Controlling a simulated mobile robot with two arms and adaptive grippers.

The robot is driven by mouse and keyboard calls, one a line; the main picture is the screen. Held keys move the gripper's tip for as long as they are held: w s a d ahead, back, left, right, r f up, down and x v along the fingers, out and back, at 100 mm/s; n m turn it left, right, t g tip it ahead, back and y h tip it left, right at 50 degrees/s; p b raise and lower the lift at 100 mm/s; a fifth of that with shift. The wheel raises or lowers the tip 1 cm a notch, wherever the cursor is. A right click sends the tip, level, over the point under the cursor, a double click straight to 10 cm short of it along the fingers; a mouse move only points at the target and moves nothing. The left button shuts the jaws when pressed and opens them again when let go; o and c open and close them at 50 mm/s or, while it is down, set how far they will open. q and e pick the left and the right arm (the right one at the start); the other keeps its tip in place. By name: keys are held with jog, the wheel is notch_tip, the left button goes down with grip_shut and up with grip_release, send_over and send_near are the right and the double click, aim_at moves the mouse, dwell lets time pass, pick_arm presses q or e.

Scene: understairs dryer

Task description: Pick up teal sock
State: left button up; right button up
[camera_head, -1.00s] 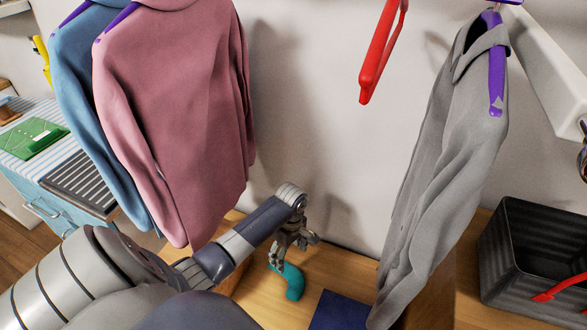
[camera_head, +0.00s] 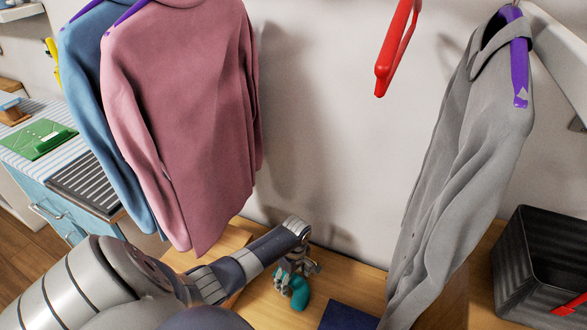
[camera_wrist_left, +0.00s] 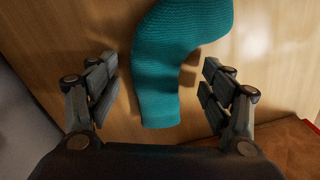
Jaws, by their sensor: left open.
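The teal sock (camera_head: 300,292) lies on the light wooden surface (camera_head: 262,308) below the hanging clothes. In the left wrist view the teal sock (camera_wrist_left: 170,60) is ribbed and bent, with its narrower end between the two fingers. My left gripper (camera_head: 285,283) is over the sock, pointing down. In the wrist view the left gripper (camera_wrist_left: 160,95) is open, with a finger on each side of the sock and visible gaps to it. My right gripper is not in view.
A red hanger (camera_head: 393,55) hangs above. A dark blue item (camera_head: 347,317) lies right of the sock. A black basket (camera_head: 540,260) stands at far right.

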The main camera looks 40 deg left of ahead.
pick_arm(q)
jog(key=c, duration=1)
jog(key=shift+o, duration=0.2)
jog(key=shift+r, duration=0.1)
